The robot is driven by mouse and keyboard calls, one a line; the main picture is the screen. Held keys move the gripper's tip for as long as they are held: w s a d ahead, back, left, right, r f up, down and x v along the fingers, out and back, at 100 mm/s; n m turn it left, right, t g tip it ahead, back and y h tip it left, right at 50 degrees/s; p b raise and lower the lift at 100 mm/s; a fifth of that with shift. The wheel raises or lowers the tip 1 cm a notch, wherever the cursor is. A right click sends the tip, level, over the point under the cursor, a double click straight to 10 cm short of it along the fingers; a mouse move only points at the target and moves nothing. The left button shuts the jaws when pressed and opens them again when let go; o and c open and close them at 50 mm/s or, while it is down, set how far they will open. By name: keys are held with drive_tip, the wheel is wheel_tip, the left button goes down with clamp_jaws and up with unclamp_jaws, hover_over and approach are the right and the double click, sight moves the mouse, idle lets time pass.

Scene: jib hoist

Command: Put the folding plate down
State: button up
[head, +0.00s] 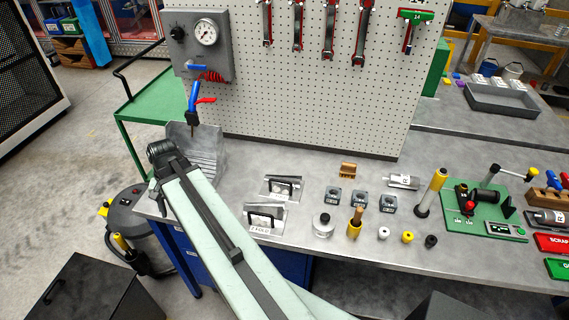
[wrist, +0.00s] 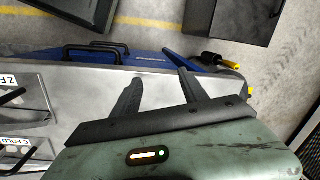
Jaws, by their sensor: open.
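Two metal folding plates with black handles lie on the workbench. In the head view the front plate (head: 268,215) is nearer the bench's front edge and the rear plate (head: 283,186) lies just behind it. In the wrist view the plate labelled Z FOLD (wrist: 32,95) and the plate labelled C FOLD (wrist: 38,150) are partly cut off at the left edge. My gripper (wrist: 161,71) is open, its two dark fingers apart with nothing between them. It is over bare bench metal, to the side of both plates. In the head view my arm hides its fingertips.
A grey ribbed stand (head: 205,150) is close behind my arm's end. The pegboard (head: 310,75) with a gauge box (head: 203,45) rises behind.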

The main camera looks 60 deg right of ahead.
drive_tip(key=s+d+r+m+t+p, duration=0.1)
drive_tip(key=s+d+r+m, duration=0.25)
drive_tip(key=d, duration=0.45)
drive_tip(key=s+d+r+m+p, duration=0.1)
drive_tip(key=s+d+r+m, duration=0.1)
drive_tip(key=d+m, duration=0.4)
drive_tip(key=m+t+b, duration=0.1)
drive_tip(key=m+t, duration=0.2)
drive_tip(key=m, duration=1)
approach(285, 176)
drive_tip(key=shift+w+f, duration=0.3)
drive_tip(key=shift+f, duration=0.1)
drive_tip(key=shift+g, duration=0.3)
drive_tip(key=b+x, duration=0.7)
drive_tip(key=x, duration=0.1)
drive_tip(key=shift+a+f+b, duration=0.1)
drive_tip(key=shift+b, duration=0.25)
drive_tip(key=shift+r, duration=0.2)
clamp_jaws()
